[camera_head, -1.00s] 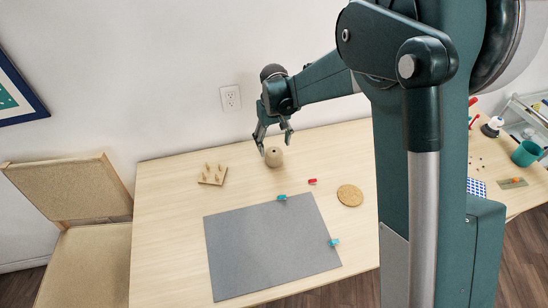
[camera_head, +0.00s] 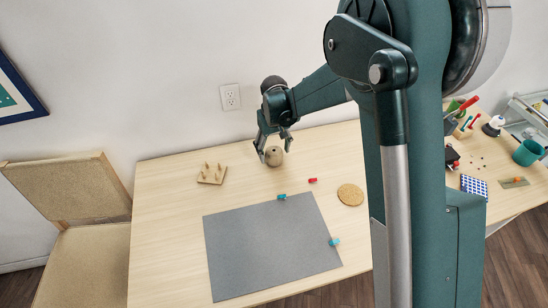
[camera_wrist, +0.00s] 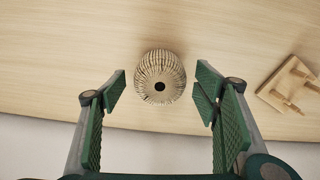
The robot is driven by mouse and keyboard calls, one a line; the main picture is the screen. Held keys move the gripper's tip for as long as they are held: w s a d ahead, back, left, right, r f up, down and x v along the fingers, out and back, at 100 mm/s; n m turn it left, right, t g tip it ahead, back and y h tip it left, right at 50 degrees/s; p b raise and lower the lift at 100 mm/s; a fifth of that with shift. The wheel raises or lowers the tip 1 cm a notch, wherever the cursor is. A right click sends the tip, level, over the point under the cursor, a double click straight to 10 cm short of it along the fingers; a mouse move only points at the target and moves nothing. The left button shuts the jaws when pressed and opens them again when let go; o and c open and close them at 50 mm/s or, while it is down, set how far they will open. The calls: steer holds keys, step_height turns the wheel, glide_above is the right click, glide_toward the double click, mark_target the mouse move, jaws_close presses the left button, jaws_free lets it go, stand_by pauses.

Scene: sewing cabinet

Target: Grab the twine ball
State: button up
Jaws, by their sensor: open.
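The twine ball (camera_head: 274,157) is a beige, ribbed ball with a dark hole in its top, standing on the wooden table near its back edge. In the wrist view the ball (camera_wrist: 160,78) sits between and slightly beyond the tips of my gripper (camera_wrist: 160,88). The green pads are spread wide, with a gap on each side of the ball. In the head view my gripper (camera_head: 273,150) reaches down at the ball, its fingers on either side. It is open and holds nothing.
A wooden peg block (camera_head: 212,174) stands left of the ball; it also shows in the wrist view (camera_wrist: 288,84). A red clip (camera_head: 312,180), a cork disc (camera_head: 350,194) and a grey mat (camera_head: 270,250) with blue clips lie nearer the front. The wall is close behind.

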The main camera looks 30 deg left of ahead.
mark_target(274, 151)
steer(key=shift+f, duration=1.45)
steer(key=c, duration=1)
steer(key=shift+r, duration=0.1)
steer(key=shift+r+p, duration=0.7)
steer(key=shift+r, duration=4.25)
